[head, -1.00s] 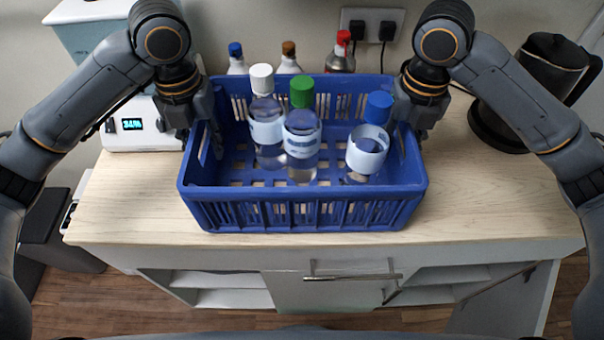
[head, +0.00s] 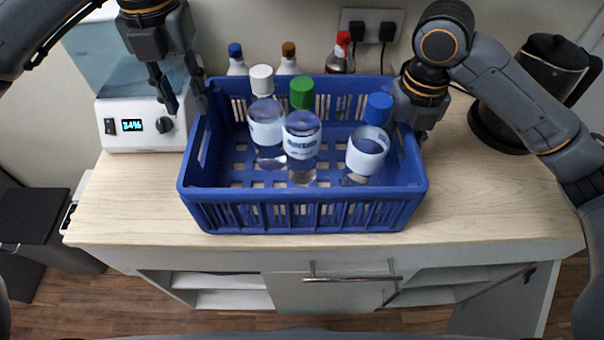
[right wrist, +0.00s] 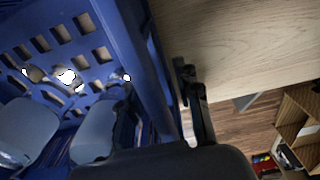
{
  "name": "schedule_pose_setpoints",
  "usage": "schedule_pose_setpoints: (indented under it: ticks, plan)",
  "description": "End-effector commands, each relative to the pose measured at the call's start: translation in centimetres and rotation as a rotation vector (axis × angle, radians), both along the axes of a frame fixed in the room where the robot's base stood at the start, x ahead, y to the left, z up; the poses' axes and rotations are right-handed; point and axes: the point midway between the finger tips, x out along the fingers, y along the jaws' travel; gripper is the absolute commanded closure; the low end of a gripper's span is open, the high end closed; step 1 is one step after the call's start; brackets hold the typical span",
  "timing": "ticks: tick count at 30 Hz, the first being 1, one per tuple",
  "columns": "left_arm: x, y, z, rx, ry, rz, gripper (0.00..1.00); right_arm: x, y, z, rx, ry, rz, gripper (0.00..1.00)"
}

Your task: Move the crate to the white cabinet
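The blue plastic crate (head: 305,216) stands level on the pale wooden top of the white cabinet (head: 130,204). It holds bottles with a white cap (head: 262,80), a green cap (head: 302,92) and a blue cap (head: 379,108). My left gripper (head: 185,105) is open and empty above the crate's left rear corner, beside the appliance. My right gripper (head: 412,130) is at the crate's right wall. In the right wrist view its fingers (right wrist: 160,115) lie on either side of the wall, with a gap on the outer side, so it looks open. Its inner fingertip is partly hidden.
A white appliance with a lit display (head: 132,125) stands at the back left and a black kettle (head: 535,85) at the back right. Several bottles (head: 289,65) stand behind the crate under a wall socket (head: 372,22). A lower cabinet door (head: 505,300) hangs open at the right.

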Motion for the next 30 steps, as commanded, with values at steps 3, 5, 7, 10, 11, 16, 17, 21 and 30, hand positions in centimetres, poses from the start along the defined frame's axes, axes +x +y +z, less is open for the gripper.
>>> schedule_pose_setpoints:
  ticks: [3, 5, 7, 10, 11, 16, 17, 21, 30]
  plan:
    - [0.0, 0.0, 0.5, 0.0, 0.0, 0.0, 0.67, 0.0, 0.0, 0.2, 0.0, -0.001, 0.0, 0.67]
    - [0.0, 0.0, 0.5, 0.0, 0.0, 0.0, 0.67, 0.1, 0.0, 0.6, -0.001, -0.002, 0.0, 0.67]
    - [0.0, 0.0, 0.5, 0.0, 0.0, 0.0, 0.67, 0.1, 0.0, 1.4, -0.001, -0.004, 0.0, 0.67]
    - [0.0, 0.0, 0.5, 0.0, 0.0, 0.0, 0.67, 0.1, -0.1, 3.0, -0.002, -0.007, -0.001, 0.67]
    - [0.0, 0.0, 0.5, 0.0, 0.0, 0.0, 0.67, 0.1, -0.1, 3.6, -0.002, -0.006, -0.001, 0.67]
    - [0.0, 0.0, 0.5, 0.0, 0.0, 0.0, 0.67, 0.1, -0.1, 7.0, -0.001, -0.006, -0.001, 0.67]
    - [0.0, 0.0, 0.5, 0.0, 0.0, 0.0, 0.67, 0.1, -0.1, 7.5, -0.002, -0.007, -0.001, 0.67]
    - [0.0, 0.0, 0.5, 0.0, 0.0, 0.0, 0.67, 0.1, -0.1, 9.7, -0.001, -0.004, -0.002, 0.67]
    - [0.0, 0.0, 0.4, 0.0, 0.0, 0.0, 0.67, 0.0, 0.0, 11.9, 0.0, 0.0, -0.001, 0.67]
